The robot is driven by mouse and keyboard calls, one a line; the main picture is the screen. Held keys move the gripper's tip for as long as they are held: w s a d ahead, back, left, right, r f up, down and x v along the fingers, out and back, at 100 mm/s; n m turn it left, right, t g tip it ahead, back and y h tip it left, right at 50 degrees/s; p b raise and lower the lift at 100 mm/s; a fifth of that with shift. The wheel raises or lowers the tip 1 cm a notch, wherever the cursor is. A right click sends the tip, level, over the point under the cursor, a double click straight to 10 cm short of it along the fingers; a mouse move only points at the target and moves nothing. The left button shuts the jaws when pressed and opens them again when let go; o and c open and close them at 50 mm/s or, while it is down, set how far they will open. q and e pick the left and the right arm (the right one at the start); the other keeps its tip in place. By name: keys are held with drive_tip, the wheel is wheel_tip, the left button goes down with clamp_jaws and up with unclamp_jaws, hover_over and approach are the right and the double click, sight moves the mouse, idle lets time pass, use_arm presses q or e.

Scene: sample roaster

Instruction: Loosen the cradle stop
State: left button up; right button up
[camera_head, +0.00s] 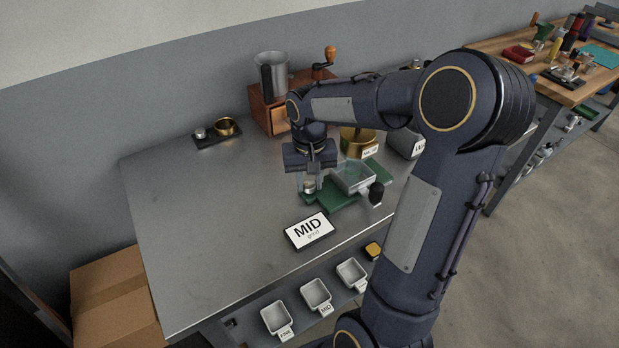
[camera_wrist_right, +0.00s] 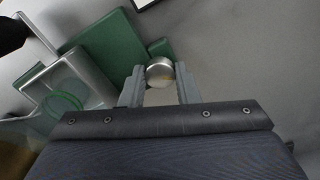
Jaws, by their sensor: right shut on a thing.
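My right gripper (camera_head: 310,188) points down over the table and its fingers are closed around a small round silver knob (camera_head: 309,186), which looks like the cradle stop. In the right wrist view the knob (camera_wrist_right: 160,70) sits between the two fingertips (camera_wrist_right: 160,88). The knob is beside the green cradle base (camera_head: 335,197), whose green plate (camera_wrist_right: 108,48) also shows in the wrist view. A clear-and-grey tray-like part (camera_head: 352,178) with a black handle (camera_head: 376,193) rests on the green base. The fingers partly hide the knob's sides. My left gripper is not in view.
A wooden grinder (camera_head: 268,108) and a brass cup (camera_head: 357,140) stand behind. A small black tray (camera_head: 217,133) is at the back left. The table's left half (camera_head: 200,220) is mostly clear.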

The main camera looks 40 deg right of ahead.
sight(310, 185)
drive_tip(key=o, duration=1)
drive_tip(key=shift+c, duration=0.2)
drive_tip(key=shift+r, duration=0.15)
wheel_tip(310, 185, up, 8)
drive_tip(key=shift+f+p, duration=0.2)
drive_tip(key=shift+p, duration=0.25)
drive_tip(key=s+a+r+n+t+y+p, duration=0.2)
drive_tip(key=s+a, duration=0.5)
drive_tip(key=s, duration=0.1)
drive_tip(key=s+a+r+n+t+y+p, duration=0.1)
drive_tip(key=s+a+n+t+p, duration=0.1)
drive_tip(key=s+a, duration=0.4)
drive_tip(key=s+t+p, duration=0.1)
drive_tip(key=s, duration=0.2)
drive_tip(key=shift+a+r+t+y, duration=0.3)
drive_tip(key=shift+a+r+y, duration=0.05)
drive_tip(key=shift+r+y, duration=0.05)
